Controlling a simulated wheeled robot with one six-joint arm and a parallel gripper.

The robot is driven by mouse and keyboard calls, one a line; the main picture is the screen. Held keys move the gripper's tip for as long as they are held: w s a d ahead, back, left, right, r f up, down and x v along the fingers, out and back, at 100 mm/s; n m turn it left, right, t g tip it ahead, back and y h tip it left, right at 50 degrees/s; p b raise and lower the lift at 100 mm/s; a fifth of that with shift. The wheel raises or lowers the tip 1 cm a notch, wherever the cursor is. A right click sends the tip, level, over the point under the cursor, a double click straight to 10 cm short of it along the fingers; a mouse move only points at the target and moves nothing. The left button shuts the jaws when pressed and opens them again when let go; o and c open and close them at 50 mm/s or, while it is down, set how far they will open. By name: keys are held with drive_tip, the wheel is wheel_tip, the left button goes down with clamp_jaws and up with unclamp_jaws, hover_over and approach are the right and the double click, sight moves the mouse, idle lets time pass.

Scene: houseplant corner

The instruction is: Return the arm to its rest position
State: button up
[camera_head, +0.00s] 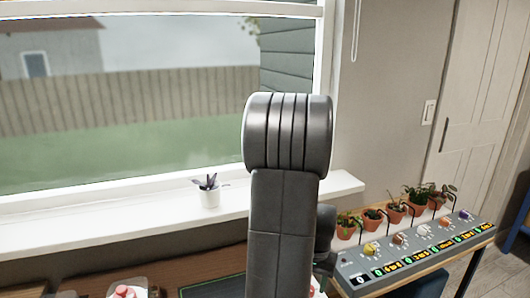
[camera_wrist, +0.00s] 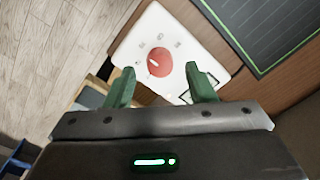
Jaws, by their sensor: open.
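My arm stands upright in the middle of the head view, in front of the window, and hides part of the sill and table. My gripper (camera_wrist: 162,90) shows in the wrist view, with its two green fingers apart and nothing between them. Past the fingertips, apart from them as far as I can tell, is a white panel (camera_wrist: 138,48) with a round red knob (camera_wrist: 160,62). In the head view the gripper's fingers are hidden behind the arm.
A white pot with a dark plant (camera_head: 209,193) stands on the window sill (camera_head: 100,220). Several terracotta pots (camera_head: 396,213) stand behind a grey console (camera_head: 420,246) with knobs and lit displays at right. A dark green-edged mat (camera_wrist: 268,28) lies beside the panel. Wooden floor (camera_wrist: 50,50) shows at left.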

wheel_tip(320, 180, up, 12)
drive_tip(key=p, duration=0.1)
wheel_tip(320, 180, down, 14)
drive_tip(key=shift+s+r+b, duration=0.1)
drive_tip(key=shift+r+b, duration=0.05)
drive_tip(key=shift+b, duration=0.6)
drive_tip(key=n, duration=1)
drive_tip(key=shift+a+b, duration=0.1)
drive_tip(key=shift+b, duration=0.2)
drive_tip(key=n, duration=0.5)
drive_tip(key=shift+g, duration=0.3)
drive_tip(key=n+b, duration=0.1)
drive_tip(key=n, duration=0.3)
drive_tip(key=shift+n, duration=0.3)
